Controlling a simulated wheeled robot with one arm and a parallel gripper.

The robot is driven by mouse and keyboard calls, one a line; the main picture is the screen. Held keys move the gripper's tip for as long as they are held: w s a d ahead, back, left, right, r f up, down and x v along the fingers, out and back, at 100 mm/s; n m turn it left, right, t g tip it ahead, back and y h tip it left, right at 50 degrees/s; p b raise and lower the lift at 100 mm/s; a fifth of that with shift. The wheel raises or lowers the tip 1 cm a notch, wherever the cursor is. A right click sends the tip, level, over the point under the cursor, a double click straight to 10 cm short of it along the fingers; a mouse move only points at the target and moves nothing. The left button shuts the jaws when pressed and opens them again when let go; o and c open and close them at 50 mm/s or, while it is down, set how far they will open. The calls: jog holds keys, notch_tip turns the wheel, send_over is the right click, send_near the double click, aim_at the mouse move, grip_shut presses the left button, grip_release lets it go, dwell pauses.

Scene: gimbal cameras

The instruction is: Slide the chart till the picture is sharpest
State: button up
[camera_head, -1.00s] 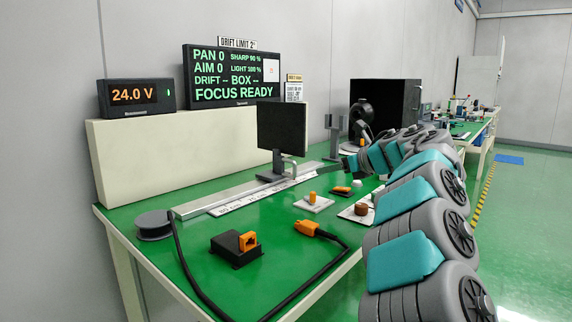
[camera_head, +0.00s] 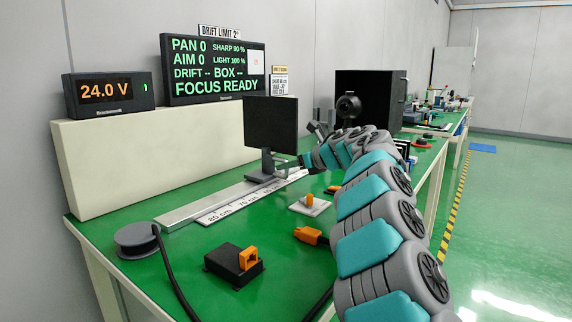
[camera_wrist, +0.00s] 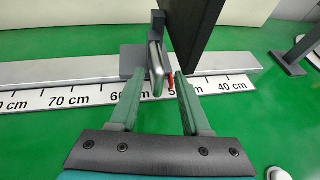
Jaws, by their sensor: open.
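The chart is a dark upright panel (camera_head: 270,124) on a grey carriage that stands on a silver rail (camera_head: 190,208). It also shows in the wrist view (camera_wrist: 194,35), seen nearly edge-on. A metal handle (camera_wrist: 155,62) sticks out from the carriage toward me. My gripper (camera_wrist: 153,88) is open, its two green fingers on either side of the handle's near end; contact is not clear. In the head view my gripper (camera_head: 300,163) is beside the carriage. A red pointer (camera_wrist: 170,80) sits on the scale (camera_wrist: 90,97) between 60 and 50 cm.
The display (camera_head: 213,70) reads SHARP 90 %, LIGHT 100 %, FOCUS READY. A round black device (camera_head: 348,106) stands by a black box (camera_head: 390,92). An orange-knobbed block (camera_head: 309,204), a black socket box (camera_head: 233,264) and a cable spool (camera_head: 136,240) occupy the bench.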

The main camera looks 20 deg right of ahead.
jog(key=shift+x, duration=0.8)
jog(key=shift+a, duration=0.1)
grip_shut()
dwell(0.8)
